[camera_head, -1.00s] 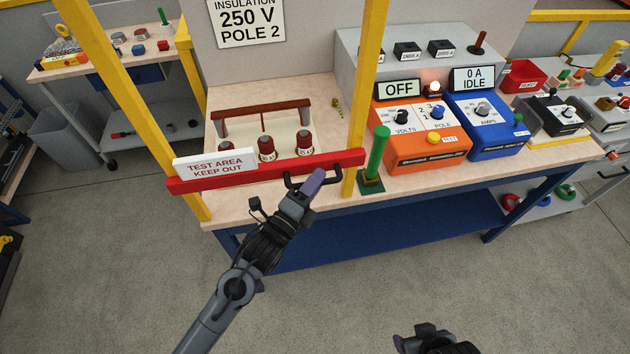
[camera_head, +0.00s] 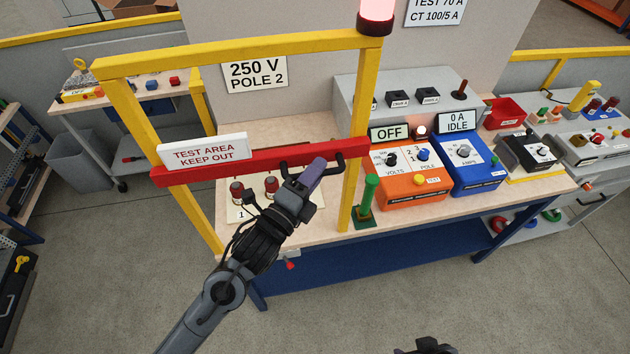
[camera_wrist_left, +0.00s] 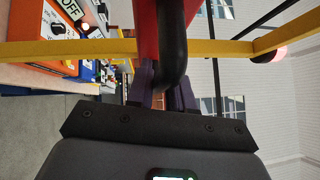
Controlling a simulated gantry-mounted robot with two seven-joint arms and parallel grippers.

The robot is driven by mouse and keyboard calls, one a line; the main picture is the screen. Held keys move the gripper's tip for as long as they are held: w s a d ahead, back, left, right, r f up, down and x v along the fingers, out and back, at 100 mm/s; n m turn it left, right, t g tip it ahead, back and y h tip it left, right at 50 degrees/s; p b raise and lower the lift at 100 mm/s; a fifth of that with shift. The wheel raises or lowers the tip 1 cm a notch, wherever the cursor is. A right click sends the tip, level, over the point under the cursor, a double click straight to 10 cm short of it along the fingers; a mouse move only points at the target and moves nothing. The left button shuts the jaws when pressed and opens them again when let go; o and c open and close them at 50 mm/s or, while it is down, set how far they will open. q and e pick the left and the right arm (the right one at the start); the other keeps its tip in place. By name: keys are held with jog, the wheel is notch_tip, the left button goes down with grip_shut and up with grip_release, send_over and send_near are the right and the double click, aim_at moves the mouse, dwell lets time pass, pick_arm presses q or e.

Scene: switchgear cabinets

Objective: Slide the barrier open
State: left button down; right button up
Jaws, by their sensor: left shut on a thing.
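The barrier is a red bar (camera_head: 210,170) across a yellow frame, with a white "TEST AREA KEEP OUT" sign (camera_head: 203,151) at its left. A black handle (camera_head: 338,162) sits near its right end. My left gripper (camera_head: 312,176) is at that handle, shut on it. In the left wrist view, the black handle (camera_wrist_left: 172,45) runs between the purple fingers of the left gripper (camera_wrist_left: 163,88), with the red bar (camera_wrist_left: 146,30) behind. My right gripper (camera_head: 432,346) shows only in part at the bottom edge, and its fingers are out of frame.
Yellow posts (camera_head: 355,130) flank the bar, with a lit red lamp (camera_head: 376,14) on top. Behind the bar are red-capped terminals (camera_head: 271,186). A green post (camera_head: 367,196), an orange unit (camera_head: 410,176) and a blue unit (camera_head: 467,163) stand to the right on the bench.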

pick_arm(q)
notch_tip(320, 180, up, 6)
jog(key=shift+r+p, duration=0.15)
jog(key=shift+p, duration=1.1)
pick_arm(e)
notch_tip(320, 180, up, 4)
jog(key=shift+f, duration=0.25)
jog(key=shift+d, duration=0.1)
pick_arm(q)
jog(key=c, duration=1.1)
grip_release()
jog(key=shift+s+a+f, duration=0.25)
jog(key=shift+s+a, duration=0.1)
jog(key=shift+s, duration=0.1)
jog(key=b+v, duration=0.3)
jog(key=v, duration=0.6)
jog(key=shift+s+a+b, duration=0.2)
jog(key=shift+s+b, duration=0.1)
pick_arm(e)
jog(key=shift+f, duration=1.8)
